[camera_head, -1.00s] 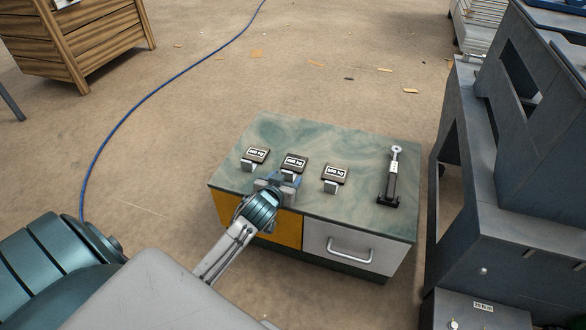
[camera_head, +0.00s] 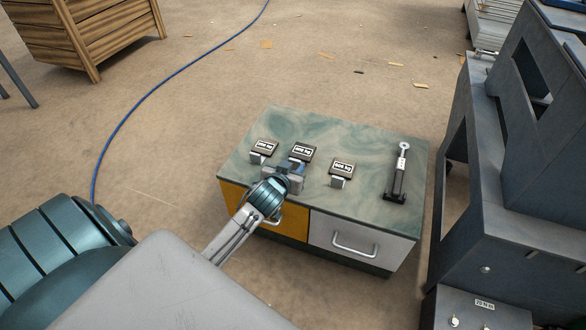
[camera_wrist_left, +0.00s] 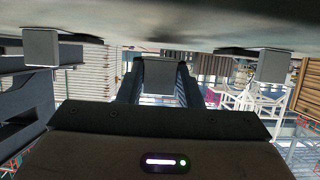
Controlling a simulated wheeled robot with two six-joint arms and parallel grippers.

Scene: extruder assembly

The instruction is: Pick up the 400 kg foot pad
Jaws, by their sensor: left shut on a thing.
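Three foot pads, each a dark labelled plate with a light grey block at its front, are in a row on the green cabinet top: the left pad (camera_head: 264,147), the middle pad (camera_head: 303,151) and the right pad (camera_head: 342,167). The labels end in "kg", but their numbers are too small to read surely. My left gripper (camera_head: 297,171) is shut on the middle pad's block, which also shows between the fingers in the left wrist view (camera_wrist_left: 158,76). Whether this pad clears the top is hard to tell. My right gripper is not in view.
A dark tool with a ring end (camera_head: 399,172) stands at the right on the cabinet top (camera_head: 365,207). A grey machine frame (camera_head: 480,210) rises close to the cabinet's right. The neighbouring pads stand close on both sides of my gripper.

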